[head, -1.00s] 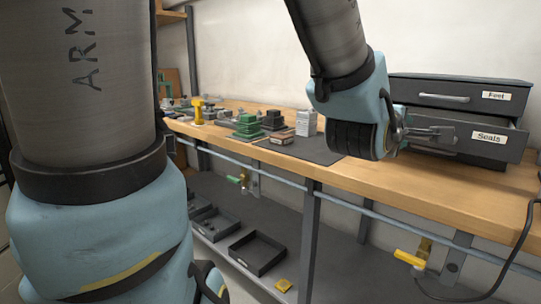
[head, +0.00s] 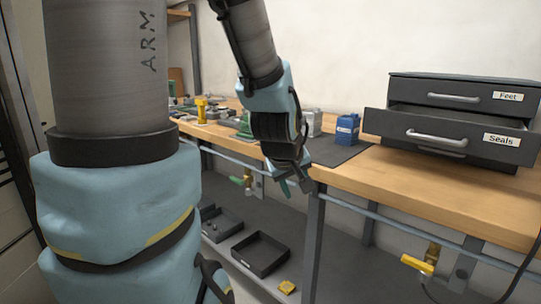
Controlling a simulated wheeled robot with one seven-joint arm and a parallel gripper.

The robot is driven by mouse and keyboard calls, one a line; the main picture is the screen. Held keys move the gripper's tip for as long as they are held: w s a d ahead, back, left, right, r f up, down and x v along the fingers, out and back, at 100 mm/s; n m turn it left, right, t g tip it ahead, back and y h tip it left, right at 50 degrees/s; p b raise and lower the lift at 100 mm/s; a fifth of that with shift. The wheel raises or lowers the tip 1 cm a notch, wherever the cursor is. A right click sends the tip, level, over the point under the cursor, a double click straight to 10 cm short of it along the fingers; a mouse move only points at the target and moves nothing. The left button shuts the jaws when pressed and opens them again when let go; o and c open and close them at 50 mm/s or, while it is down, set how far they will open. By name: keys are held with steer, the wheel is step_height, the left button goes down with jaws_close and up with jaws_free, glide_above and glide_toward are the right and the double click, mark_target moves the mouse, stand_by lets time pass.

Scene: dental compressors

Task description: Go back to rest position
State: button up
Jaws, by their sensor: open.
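My gripper (head: 296,187) hangs in front of the workbench's front edge, near the middle of the picture, with its fingers pointing down. It is open and I see nothing between its fingers. It is well to the left of the drawer cabinet and apart from it. The lower drawer, labelled Seals (head: 400,128), is pulled out. The upper drawer, labelled Feet (head: 480,98), looks shut. The inside of the Seals drawer is mostly hidden from this view.
The wooden bench (head: 400,178) carries a blue block-like part (head: 347,129) on a dark mat (head: 325,152), with other parts further left. Below are a rail, yellow-handled valves (head: 418,264) and a shelf with a black tray (head: 261,255).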

steer(key=s+a+f+m+g+y, duration=0.1)
steer(key=s+a+f+m+g, duration=0.15)
steer(key=a, duration=0.35)
steer(key=s+a+f+m+g+y, duration=0.1)
steer(key=s+a+f+g+y, duration=0.15)
steer(key=a, duration=0.35)
step_height(320, 180, up, 15)
steer(key=s+p, duration=0.1)
steer(key=p, duration=1.4)
steer(key=shift+a+m+h, duration=0.25)
steer(key=shift+m+h, duration=0.1)
steer(key=shift+h, duration=0.1)
steer(key=shift+o, duration=0.4)
steer(key=shift+f, duration=0.15)
